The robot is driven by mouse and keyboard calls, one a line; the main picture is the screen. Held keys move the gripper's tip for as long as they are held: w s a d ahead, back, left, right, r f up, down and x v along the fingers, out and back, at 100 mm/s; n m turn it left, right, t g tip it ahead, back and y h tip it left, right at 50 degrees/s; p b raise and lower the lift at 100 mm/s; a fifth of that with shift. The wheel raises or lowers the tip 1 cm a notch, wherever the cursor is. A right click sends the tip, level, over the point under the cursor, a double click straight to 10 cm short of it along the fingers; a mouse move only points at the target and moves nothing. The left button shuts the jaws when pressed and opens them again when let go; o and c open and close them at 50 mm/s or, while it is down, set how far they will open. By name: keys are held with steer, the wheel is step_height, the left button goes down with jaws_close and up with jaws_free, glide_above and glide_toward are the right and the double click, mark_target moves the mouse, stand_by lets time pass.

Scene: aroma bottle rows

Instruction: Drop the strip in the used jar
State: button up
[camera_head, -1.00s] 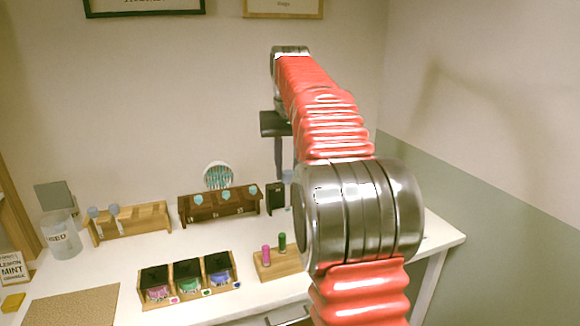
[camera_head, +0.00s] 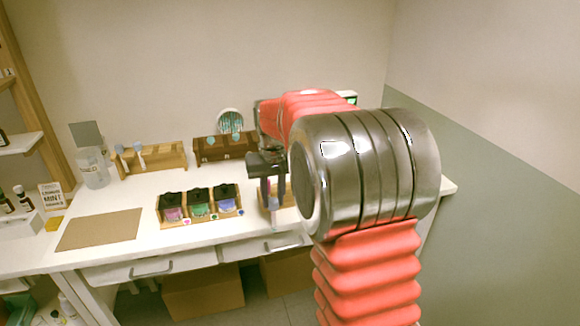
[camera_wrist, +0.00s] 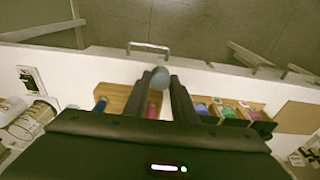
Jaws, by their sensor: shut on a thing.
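My gripper (camera_head: 273,192) is above the front part of the white desk, fingers pointing down. It is shut on a thin strip; its rounded blue-grey end (camera_wrist: 160,76) shows between the fingertips in the wrist view. In the head view a pale length of the strip (camera_head: 274,217) hangs below the fingers. The used jar (camera_head: 93,170) is a clear glass jar with a pale label, standing at the back left of the desk, well apart from my gripper.
A pale wooden rack (camera_head: 163,160) with blue-tipped strips stands right of the jar. A dark brown rack (camera_head: 222,150) is behind. A tray of three bottles (camera_head: 200,219) sits between the cork mat (camera_head: 100,230) and my gripper. A small wooden block (camera_wrist: 115,96) with coloured vials is beneath my gripper.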

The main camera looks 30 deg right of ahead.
steer(key=s+a+f+n, duration=0.1)
steer(key=s+a+f, duration=0.1)
steer(key=a+f, duration=0.6)
steer(key=s+a+f+n, duration=0.2)
steer(key=a+f, duration=0.6)
steer(key=f, duration=1)
steer(key=shift+s+f, duration=0.4)
steer(key=shift+a, duration=0.1)
